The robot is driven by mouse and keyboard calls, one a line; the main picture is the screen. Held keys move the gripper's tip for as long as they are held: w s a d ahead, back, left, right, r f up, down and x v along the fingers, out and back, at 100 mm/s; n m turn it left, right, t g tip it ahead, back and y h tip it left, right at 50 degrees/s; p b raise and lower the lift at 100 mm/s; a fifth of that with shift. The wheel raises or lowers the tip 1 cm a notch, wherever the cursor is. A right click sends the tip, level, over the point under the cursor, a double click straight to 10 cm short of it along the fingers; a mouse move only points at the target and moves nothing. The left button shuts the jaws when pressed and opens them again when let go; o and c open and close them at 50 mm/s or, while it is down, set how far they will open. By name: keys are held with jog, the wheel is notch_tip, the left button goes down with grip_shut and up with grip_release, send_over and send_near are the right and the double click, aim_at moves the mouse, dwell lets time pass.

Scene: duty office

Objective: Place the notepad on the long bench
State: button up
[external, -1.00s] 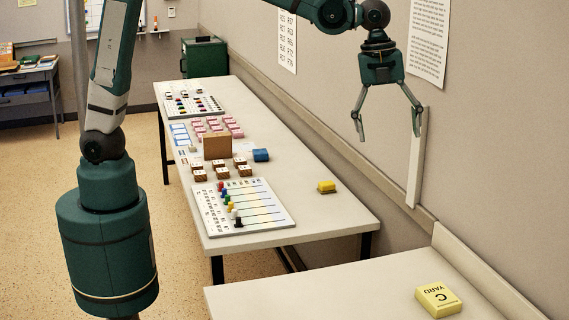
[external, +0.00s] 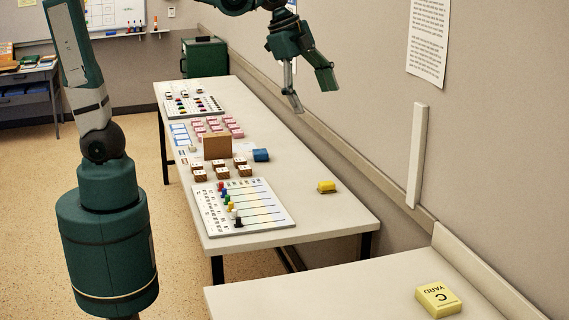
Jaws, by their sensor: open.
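A thick yellow pad marked "YARD C", which looks like the notepad (external: 438,299), lies flat on the near table (external: 330,297) at the bottom right. The long bench (external: 318,225) runs from the middle of the picture toward the back along the wall. My gripper (external: 314,98) hangs in the air above the long bench, well above its surface. Its two fingers are apart and nothing shows between them. It is far up and to the left of the notepad in the picture.
The bench's near right end has bare room.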

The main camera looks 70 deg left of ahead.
jog(key=s+a+f+n+t, duration=0.1)
jog(key=s+a+f+n, duration=0.1)
jog(key=s+a+n, duration=0.2)
jog(key=s+a+f+n+t, duration=0.1)
jog(key=s+a+n, duration=0.3)
jog(key=s, duration=0.4)
jog(key=s+a+f+n+t+y, duration=0.1)
jog(key=s+a+f+n, duration=0.2)
jog(key=s+a+n, duration=0.1)
jog(key=shift+s+a+f, duration=0.3)
jog(key=shift+s+a, duration=0.6)
